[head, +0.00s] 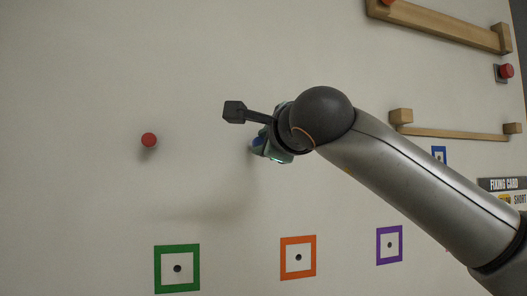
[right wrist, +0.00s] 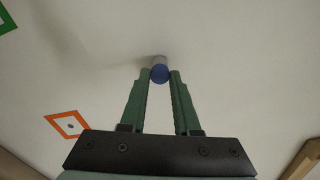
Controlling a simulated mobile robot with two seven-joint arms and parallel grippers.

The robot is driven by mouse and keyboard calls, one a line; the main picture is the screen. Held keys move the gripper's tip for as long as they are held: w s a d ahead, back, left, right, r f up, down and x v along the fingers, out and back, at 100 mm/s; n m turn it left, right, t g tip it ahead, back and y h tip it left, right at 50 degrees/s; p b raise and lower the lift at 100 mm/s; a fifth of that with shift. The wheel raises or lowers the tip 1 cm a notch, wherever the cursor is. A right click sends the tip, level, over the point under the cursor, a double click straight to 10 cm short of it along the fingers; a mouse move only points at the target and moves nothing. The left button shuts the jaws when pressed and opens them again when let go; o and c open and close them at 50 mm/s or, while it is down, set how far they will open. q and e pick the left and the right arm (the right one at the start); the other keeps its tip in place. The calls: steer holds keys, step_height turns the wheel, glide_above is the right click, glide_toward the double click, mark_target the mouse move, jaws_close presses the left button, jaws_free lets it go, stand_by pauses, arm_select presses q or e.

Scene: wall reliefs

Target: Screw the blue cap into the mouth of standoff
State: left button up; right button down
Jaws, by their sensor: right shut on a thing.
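My right gripper (head: 262,146) is close to the pale wall in the middle of the head view, partly hidden by my own arm. In the right wrist view its two green fingers (right wrist: 160,80) are closed on a round blue cap (right wrist: 160,74) at their tips. A little blue also shows at the fingers in the head view. A pale grey standoff (right wrist: 158,60) seems to show just beyond the cap, against the wall. I cannot tell whether the cap is in its mouth or only in front of it. My left gripper is not in view.
A red-capped peg (head: 149,140) stands out from the wall at left. Green (head: 163,268), orange (head: 286,260) and purple (head: 381,248) square frames with dark holes line the lower wall. Wooden rails (head: 450,132) and another red knob (head: 506,71) are at right.

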steer(key=shift+m+b, duration=0.3)
steer(key=shift+m, duration=0.8)
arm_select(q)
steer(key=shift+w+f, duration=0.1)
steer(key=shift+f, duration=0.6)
arm_select(e)
steer(key=shift+r, duration=0.15)
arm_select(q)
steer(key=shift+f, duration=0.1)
